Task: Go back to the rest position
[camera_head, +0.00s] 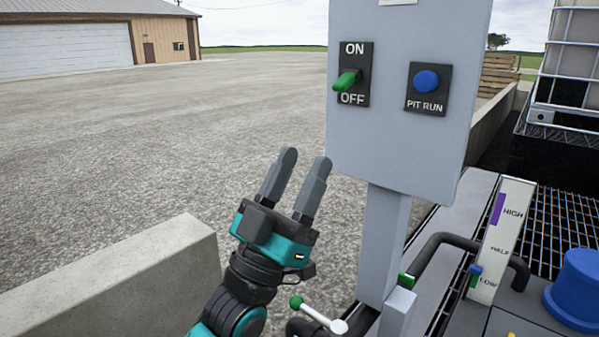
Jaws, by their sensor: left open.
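My left gripper (302,167) is open and empty, its two grey fingers pointing up and held apart. It is in front of and just left of the post of a grey control panel (400,130), below the panel's switches. The panel carries a green toggle switch (347,80) between ON and OFF, with its lever tilted down toward OFF, and a blue PIT RUN button (427,82). The gripper appears apart from the panel. My right gripper is not in view.
A low concrete wall (130,285) stands at the lower left. A green-knobbed lever (318,313) is just right of my left arm. A HIGH/HALF/LOW gauge (502,240), black pipe and blue cap (580,285) are at the lower right. Open gravel (150,140) lies behind.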

